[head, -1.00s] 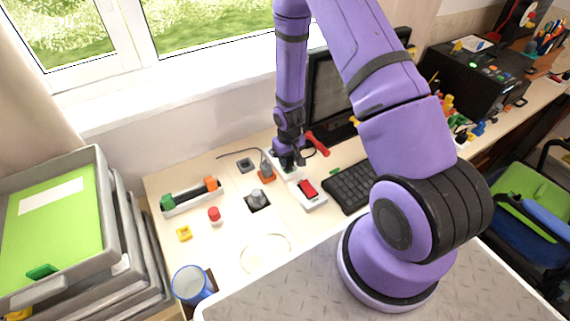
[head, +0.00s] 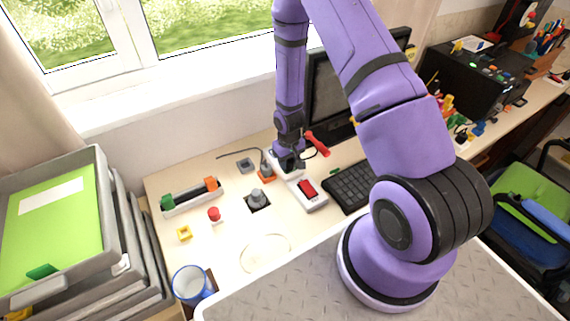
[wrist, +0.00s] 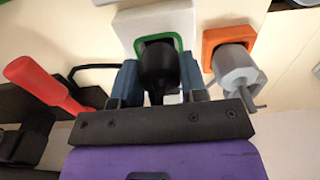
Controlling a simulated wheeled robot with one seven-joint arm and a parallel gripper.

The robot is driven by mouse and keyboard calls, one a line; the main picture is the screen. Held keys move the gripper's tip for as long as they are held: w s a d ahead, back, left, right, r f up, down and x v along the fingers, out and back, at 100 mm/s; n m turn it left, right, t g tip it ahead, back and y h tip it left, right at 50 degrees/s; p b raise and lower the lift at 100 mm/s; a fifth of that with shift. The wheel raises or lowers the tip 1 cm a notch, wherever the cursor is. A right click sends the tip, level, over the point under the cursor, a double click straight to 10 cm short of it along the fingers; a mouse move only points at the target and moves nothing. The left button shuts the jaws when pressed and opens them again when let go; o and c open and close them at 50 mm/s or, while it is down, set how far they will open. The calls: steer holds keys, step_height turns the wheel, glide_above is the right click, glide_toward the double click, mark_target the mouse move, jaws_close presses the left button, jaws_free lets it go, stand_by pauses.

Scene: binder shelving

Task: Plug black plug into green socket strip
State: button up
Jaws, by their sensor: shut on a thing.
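My gripper (wrist: 158,80) is shut on the black plug (wrist: 158,64), with one blue finger on each side of it in the wrist view. The plug lies over the opening of the green-rimmed socket (wrist: 181,43) on a white strip (wrist: 133,20). Green rim shows above and beside the plug; how deep it sits is hidden. In the head view my gripper (head: 289,162) is low over the white strip (head: 313,201), which has a red switch (head: 307,187) at its near end. There the plug is hidden.
An orange socket (wrist: 213,38) with a grey plug (wrist: 236,66) sits close to the right in the wrist view. A red-handled tool (wrist: 42,82) lies left. The keyboard (head: 350,187) is right of the strip in the head view.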

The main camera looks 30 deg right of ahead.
steer(key=shift+f, duration=0.25)
steer(key=o, duration=1.3)
steer(key=shift+c, duration=1.6)
steer(key=shift+r, duration=0.2)
steer(key=shift+r, duration=0.85)
steer(key=shift+r, duration=2.5)
